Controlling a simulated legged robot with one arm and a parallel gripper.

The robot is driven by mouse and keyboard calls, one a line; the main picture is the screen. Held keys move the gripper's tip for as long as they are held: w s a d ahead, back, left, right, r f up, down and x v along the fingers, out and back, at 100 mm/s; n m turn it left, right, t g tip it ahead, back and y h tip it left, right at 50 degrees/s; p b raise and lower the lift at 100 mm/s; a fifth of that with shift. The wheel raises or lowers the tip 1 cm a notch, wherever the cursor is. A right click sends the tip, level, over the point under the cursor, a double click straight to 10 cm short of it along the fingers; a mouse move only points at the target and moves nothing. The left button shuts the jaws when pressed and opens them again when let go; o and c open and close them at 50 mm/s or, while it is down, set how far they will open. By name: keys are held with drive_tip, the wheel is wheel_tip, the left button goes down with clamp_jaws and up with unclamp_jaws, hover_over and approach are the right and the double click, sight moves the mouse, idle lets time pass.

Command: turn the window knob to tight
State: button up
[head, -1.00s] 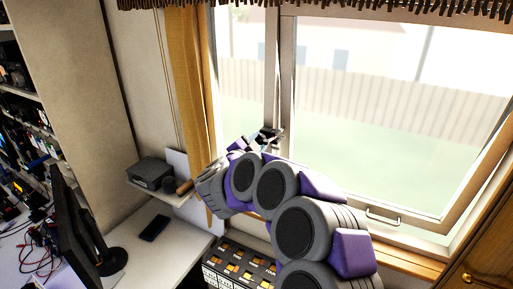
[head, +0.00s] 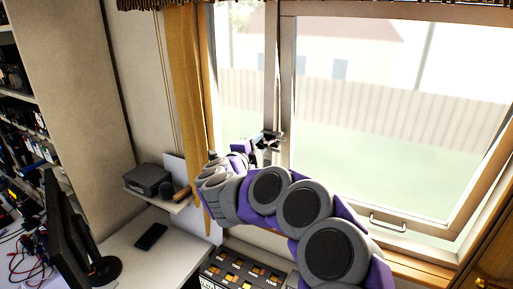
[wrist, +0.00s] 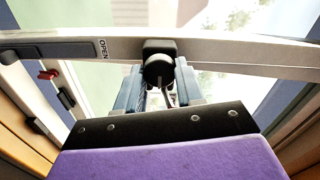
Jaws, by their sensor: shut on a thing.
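The window knob (wrist: 158,66) is black and sits on the pale window frame bar in the wrist view. The word OPEN is printed on the bar to its left. My gripper (wrist: 159,88) has its two blue-grey fingers on either side of the knob's lower part, shut on it. In the head view my gripper (head: 268,141) is at the upright bar between the window panes, and the knob is too small to make out there. I see no label for tight in these frames.
The big window (head: 390,130) has a metal handle (head: 387,222) on its lower frame. A yellow curtain (head: 188,90) hangs left of my gripper. A small shelf holds a dark box (head: 148,180). A panel with several switches (head: 240,270) lies below my arm.

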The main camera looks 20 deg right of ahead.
drive_tip(key=shift+r, duration=0.1)
drive_tip(key=o, duration=0.9)
drive_tip(key=shift+w+d+f, duration=0.15)
drive_tip(key=shift+w+f, duration=0.05)
drive_tip(key=shift+w, duration=0.05)
drive_tip(key=shift+o, duration=0.7)
drive_tip(key=shift+s, duration=0.1)
drive_tip(key=p+v, duration=0.2)
drive_tip(key=v, duration=1.5)
drive_tip(key=shift+p, duration=0.3)
drive_tip(key=shift+s, duration=0.15)
